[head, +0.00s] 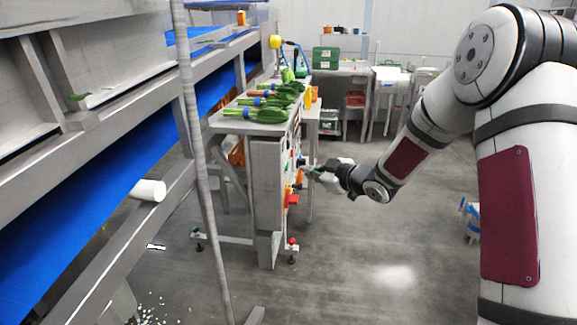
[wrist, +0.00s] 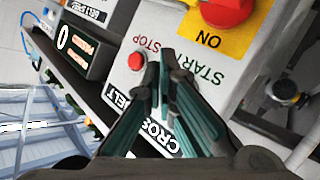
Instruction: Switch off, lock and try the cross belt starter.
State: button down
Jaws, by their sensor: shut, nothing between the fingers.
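The cross belt starter panel (wrist: 200,65) is a pale box on the side of the greens table, tilted in the wrist view. A red button (wrist: 136,61) sits by the STOP lettering. The START button is not seen; my fingers cover part of the panel. A red rotary switch (wrist: 228,10) on a yellow plate is cut off at the top edge, near the word ON. A CROSS BELT label (wrist: 160,132) lies partly behind my fingers. My gripper (wrist: 162,62) is shut and empty, its tips beside the red button; contact cannot be told. It also reaches the panel in the head view (head: 306,170).
A round dark fitting (wrist: 285,92) stands right of the panel. A counter display (wrist: 77,45) is at the left. Bunched greens (head: 262,104) lie on the table above. A blue conveyor (head: 90,200) runs along the left. The floor (head: 390,260) at the right is open.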

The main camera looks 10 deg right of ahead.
jog(key=shift+s+d+p, duration=0.2)
jog(key=shift+s+d, duration=0.05)
jog(key=shift+d, duration=0.45)
jog(key=shift+s+d+p, duration=0.2)
jog(key=shift+d, duration=0.45)
